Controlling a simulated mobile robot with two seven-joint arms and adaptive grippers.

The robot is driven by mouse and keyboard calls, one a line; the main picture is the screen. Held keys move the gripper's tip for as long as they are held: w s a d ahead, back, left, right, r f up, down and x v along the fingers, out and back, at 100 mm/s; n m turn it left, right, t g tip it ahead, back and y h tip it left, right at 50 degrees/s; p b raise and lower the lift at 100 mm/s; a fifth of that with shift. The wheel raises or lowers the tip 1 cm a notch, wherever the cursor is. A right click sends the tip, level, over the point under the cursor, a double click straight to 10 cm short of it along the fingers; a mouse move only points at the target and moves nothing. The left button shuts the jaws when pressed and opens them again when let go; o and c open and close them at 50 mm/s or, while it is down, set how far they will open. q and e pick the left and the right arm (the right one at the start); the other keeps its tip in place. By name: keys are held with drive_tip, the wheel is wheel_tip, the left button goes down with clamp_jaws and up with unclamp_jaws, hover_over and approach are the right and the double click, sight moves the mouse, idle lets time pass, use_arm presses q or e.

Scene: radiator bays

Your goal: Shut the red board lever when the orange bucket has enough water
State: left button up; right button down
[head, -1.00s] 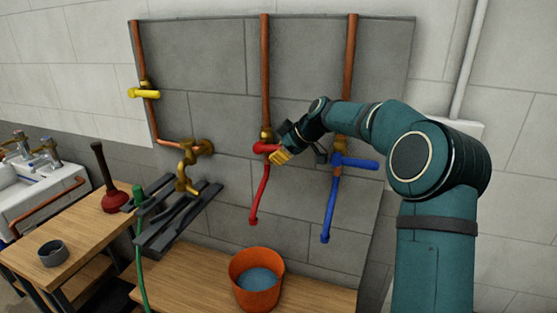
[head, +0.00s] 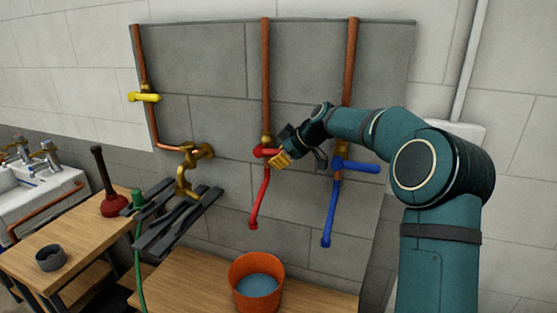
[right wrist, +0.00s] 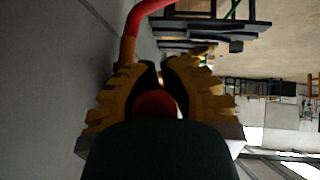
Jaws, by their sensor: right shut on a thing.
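The red lever (head: 266,152) is on the middle copper pipe of the grey board, above a red spout (head: 259,200). My right gripper (head: 281,158) has yellow fingers and is shut on the lever. In the right wrist view the red lever end (right wrist: 155,103) sits between the fingers (right wrist: 160,85). The orange bucket (head: 256,300) stands upright on the wooden bench below the spout. Blue-grey water (head: 257,286) lies in it, below the rim. I cannot make out a stream from the spout. My left gripper is not in view.
A blue lever (head: 358,164) and blue spout (head: 330,215) are close right of my gripper. A brass tap (head: 187,170) and dark slatted rack (head: 180,218) are to the left. A plunger (head: 113,203) and grey cup (head: 51,258) stand on the left table.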

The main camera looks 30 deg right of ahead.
drive_tip(key=c, duration=0.8)
unclamp_jaws()
drive_tip(key=shift+a+r, duration=0.1)
drive_tip(key=shift+r, duration=0.15)
drive_tip(key=shift+f, duration=0.1)
wheel_tip(320, 180, up, 10)
drive_tip(key=shift+c, duration=0.3)
